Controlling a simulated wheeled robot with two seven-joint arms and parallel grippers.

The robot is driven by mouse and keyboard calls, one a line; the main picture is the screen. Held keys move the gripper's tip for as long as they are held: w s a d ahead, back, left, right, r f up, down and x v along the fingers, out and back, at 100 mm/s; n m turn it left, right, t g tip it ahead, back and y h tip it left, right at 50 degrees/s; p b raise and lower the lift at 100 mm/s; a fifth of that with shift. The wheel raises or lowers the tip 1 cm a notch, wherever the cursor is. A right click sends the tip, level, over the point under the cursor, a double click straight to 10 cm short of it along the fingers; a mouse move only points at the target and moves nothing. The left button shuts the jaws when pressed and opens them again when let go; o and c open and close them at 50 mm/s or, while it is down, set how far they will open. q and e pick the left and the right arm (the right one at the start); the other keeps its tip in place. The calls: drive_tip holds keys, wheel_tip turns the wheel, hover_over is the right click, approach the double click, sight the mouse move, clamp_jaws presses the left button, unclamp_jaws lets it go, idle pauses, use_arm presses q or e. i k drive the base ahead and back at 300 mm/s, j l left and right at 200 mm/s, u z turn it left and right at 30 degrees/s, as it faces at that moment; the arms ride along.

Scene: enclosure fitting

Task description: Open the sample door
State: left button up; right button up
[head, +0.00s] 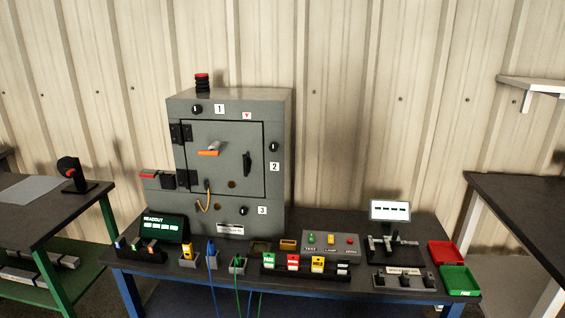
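The sample door (225,135) is the square grey front panel of a grey enclosure (280,130) on the table. It looks closed, flush in its dark frame, with black hinges (187,178) on its left side. A black handle (247,163) stands upright near its right edge. An orange-ended lever (208,152) sits at the door's upper middle. Black knobs marked 1 (197,109), 2 (273,146) and 3 (243,211) surround the door. Neither of my grippers is in view.
The dark table (330,276) holds a readout screen (165,228), colored tags (293,262), a button box (330,246), a small stand (391,240) and red and green trays (459,279). Cables hang at the front. Side tables stand left (30,205) and right (520,200).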

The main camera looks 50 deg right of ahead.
sight(233, 139)
drive_tip(key=i+j+z, duration=0.2)
drive_tip(key=i+z, duration=0.25)
drive_tip(key=i+j+z, duration=0.2)
drive_tip(key=z, duration=0.2)
drive_tip(key=i+j+z, duration=0.25)
drive_tip(key=j+z, duration=0.2)
